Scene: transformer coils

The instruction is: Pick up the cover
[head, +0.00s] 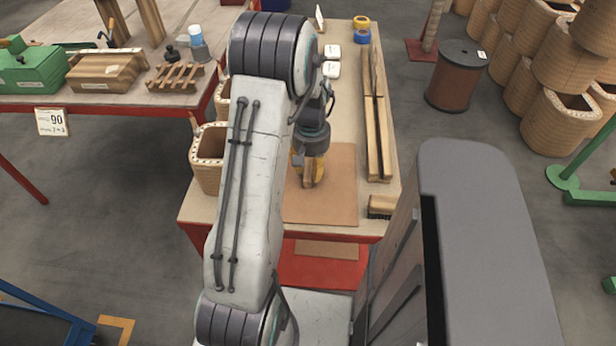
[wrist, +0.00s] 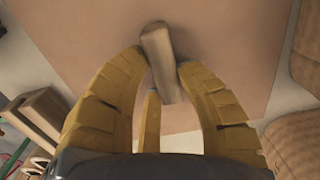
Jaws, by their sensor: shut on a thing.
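My gripper (head: 308,180) has yellow fingers and is low over the brown board on the bench in the head view. In the wrist view my gripper (wrist: 160,68) is shut on a light wooden block (wrist: 157,42), with fingers on both sides of it. The block also shows between the fingers in the head view (head: 307,170). I cannot tell whether the block touches the board. No other piece is clearly recognisable as a cover.
The brown board (head: 335,205) lies flat on the bench. Long wooden bars (head: 377,135) and a brush (head: 381,207) are at its right. A wound coil (head: 207,170) stands at its left. Tape rolls (head: 362,30) are at the back. A grey column (head: 480,230) blocks the front right.

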